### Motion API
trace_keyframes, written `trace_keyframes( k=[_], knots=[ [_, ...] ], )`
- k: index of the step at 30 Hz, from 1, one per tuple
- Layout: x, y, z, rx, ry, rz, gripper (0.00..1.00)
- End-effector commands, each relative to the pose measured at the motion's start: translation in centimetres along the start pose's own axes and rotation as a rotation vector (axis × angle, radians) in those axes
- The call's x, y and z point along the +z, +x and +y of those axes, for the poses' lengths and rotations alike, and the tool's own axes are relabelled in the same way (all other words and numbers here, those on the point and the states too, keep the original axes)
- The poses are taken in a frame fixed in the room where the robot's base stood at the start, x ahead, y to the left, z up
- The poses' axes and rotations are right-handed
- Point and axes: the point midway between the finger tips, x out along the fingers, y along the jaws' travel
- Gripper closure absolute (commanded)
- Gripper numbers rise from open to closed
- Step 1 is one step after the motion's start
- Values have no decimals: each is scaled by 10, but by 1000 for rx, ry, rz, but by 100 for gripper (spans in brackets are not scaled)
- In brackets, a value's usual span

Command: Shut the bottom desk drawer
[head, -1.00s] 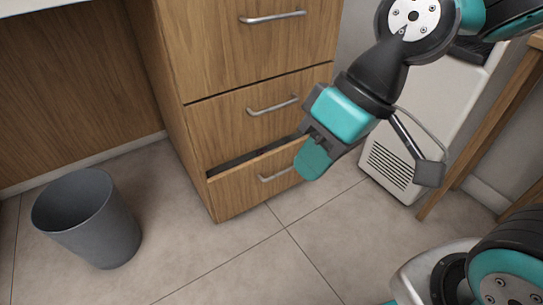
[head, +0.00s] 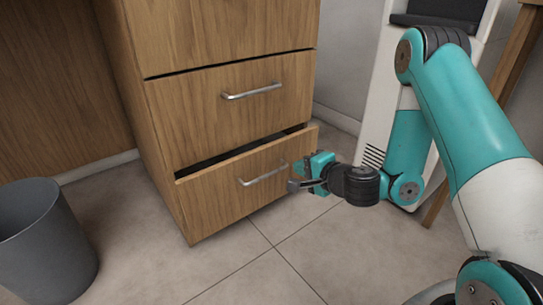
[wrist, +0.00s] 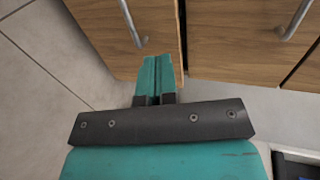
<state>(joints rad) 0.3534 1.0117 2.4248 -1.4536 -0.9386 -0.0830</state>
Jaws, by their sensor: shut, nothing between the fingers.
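The bottom drawer (head: 215,195) of the wooden desk unit stands partly open, with a dark gap along its top edge. Its silver bar handle (head: 263,176) is on the front. My gripper (head: 299,169) is at the right end of the drawer front, right of the handle. Whether it touches the wood I cannot tell. In the wrist view the fingers (wrist: 157,76) are together and empty, pointing at the bottom drawer's front (wrist: 108,35), with its handle (wrist: 131,22) to their left.
The middle drawer (head: 225,105) above is shut, and its handle (head: 252,91) sticks out. A grey bin (head: 42,245) stands on the floor at the left. A white appliance (head: 372,105) stands right of the desk. The tiled floor in front is clear.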

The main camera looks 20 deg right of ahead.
Motion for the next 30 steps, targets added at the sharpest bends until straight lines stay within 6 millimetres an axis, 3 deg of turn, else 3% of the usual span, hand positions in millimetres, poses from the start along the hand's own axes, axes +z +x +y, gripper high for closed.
trace_keyframes(
  k=[5, 21, 30],
  knots=[
    [2, 16, -8, 0, -3, -5, 100],
    [3, 106, -6, -6, -12, -7, 100],
    [3, 128, -13, -3, -5, -5, 100]
  ],
)
